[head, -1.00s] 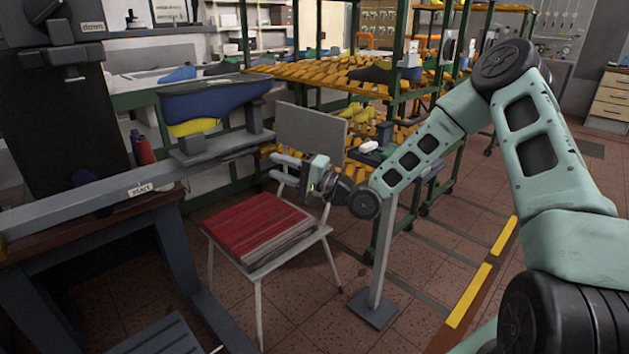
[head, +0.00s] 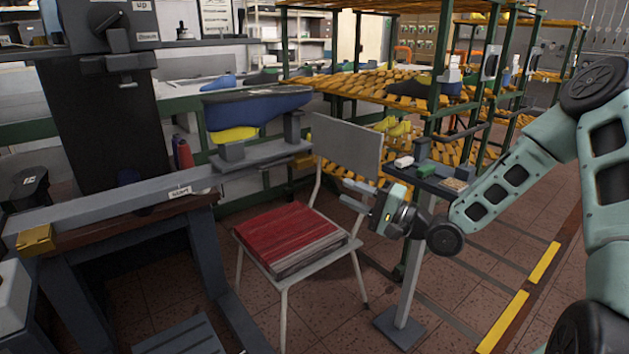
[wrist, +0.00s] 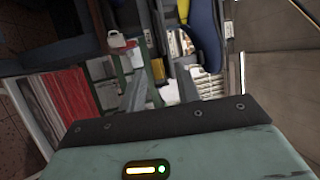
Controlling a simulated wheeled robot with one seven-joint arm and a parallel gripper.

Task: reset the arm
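My gripper (head: 343,191) is in the head view, beside the right edge of the chair's backrest and left of a small stand. Its two grey fingers point left and are apart, with nothing between them. In the wrist view my gripper (wrist: 160,72) also shows its fingers apart and empty. My arm reaches in from the right side of the head view, bent at the elbow.
A metal chair (head: 347,145) holds a red stack (head: 290,236). A small stand (head: 407,290) has a tray with small items. A grey beam (head: 120,205) and a blue shoe last (head: 258,106) are left. Racks stand behind; floor is clear at right.

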